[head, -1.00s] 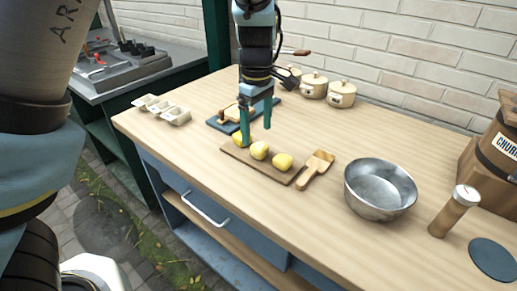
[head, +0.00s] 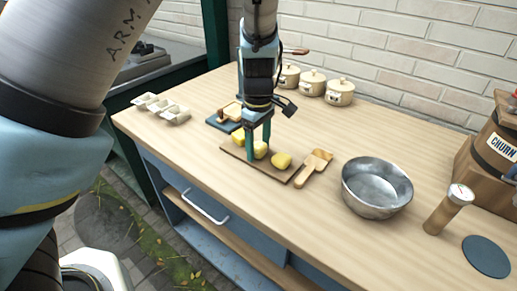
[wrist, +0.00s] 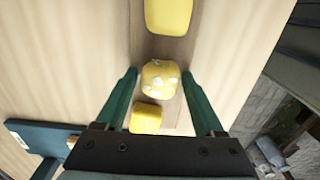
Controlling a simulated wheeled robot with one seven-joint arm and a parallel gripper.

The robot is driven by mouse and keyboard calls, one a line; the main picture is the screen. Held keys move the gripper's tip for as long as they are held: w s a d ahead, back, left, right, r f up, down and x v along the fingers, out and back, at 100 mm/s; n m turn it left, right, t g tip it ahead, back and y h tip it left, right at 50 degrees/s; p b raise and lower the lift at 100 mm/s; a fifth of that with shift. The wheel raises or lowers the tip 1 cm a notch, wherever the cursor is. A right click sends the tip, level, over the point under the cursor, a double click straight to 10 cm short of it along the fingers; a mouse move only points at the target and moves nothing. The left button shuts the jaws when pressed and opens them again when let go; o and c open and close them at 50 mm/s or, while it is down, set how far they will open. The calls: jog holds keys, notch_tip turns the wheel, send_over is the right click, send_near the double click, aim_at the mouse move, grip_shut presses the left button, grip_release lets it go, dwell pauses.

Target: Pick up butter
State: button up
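Three yellow butter lumps lie in a row on a brown wooden board (head: 271,173). In the wrist view the middle butter (wrist: 160,79), with pale specks, lies between the open fingers of my gripper (wrist: 161,85), with a gap on each side. Another butter (wrist: 146,118) is close to the gripper's palm, and a third butter (wrist: 168,15) is at the top edge. In the head view my gripper (head: 258,156) reaches down over the board and partly hides the middle butter (head: 261,150). The right butter (head: 281,160) and left butter (head: 238,135) also show there.
A wooden paddle (head: 314,168) lies at the board's right end. A blue board (head: 226,122) with a wooden item is behind left. Lidded pots (head: 312,82) stand by the wall.

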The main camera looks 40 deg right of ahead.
grip_shut()
dwell(0.3)
jog(key=shift+r, duration=0.1)
